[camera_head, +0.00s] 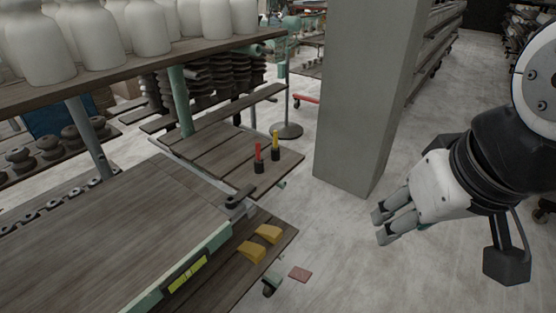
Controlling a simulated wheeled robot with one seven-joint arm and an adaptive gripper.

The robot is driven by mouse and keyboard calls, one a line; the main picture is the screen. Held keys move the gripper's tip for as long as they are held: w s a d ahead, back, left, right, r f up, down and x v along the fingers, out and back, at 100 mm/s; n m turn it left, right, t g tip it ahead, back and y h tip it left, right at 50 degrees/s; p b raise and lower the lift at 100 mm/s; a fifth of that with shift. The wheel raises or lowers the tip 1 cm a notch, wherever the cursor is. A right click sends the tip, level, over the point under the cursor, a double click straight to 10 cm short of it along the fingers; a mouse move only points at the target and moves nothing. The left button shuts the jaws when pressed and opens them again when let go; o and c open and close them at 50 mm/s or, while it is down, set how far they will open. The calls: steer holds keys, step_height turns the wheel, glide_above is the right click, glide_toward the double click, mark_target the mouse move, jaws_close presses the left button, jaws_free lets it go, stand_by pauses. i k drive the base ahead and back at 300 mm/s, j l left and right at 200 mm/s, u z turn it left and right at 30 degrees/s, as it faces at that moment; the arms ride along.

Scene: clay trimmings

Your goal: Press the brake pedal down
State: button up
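My gripper (382,225) is at the right of the head view, above the open floor and right of the cart. Its two grey fingers point left and lie close together. I cannot tell whether a gap remains between them, and nothing shows held in them. At the cart's lower front corner is a small caster (271,284) with a greenish top part, which may carry the brake pedal. It is too small to make out the pedal's shape or position. My gripper is well apart from it, up and to the right.
The cart has a wooden top (110,235) and a lower shelf with yellow wedges (259,243). A reddish flat piece (300,274) lies beside the caster. A grey pillar (365,90) stands behind my gripper. Shelves with white jars (145,28) fill the left. Floor at lower right is clear.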

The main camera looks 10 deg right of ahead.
mark_target(301, 276)
steer(key=i+l, duration=0.15)
steer(key=i, duration=0.15)
steer(key=u, duration=0.65)
steer(key=k+u, duration=0.15)
steer(key=u, duration=0.3)
steer(key=k+u, duration=0.1)
steer(key=u, duration=0.35)
steer(key=i+j+z, duration=0.15)
steer(key=z, duration=0.25)
steer(key=i+j+z, duration=0.1)
steer(key=z, duration=0.35)
steer(key=i+j+z, duration=0.1)
steer(key=j+z, duration=0.3)
steer(key=l, duration=0.1)
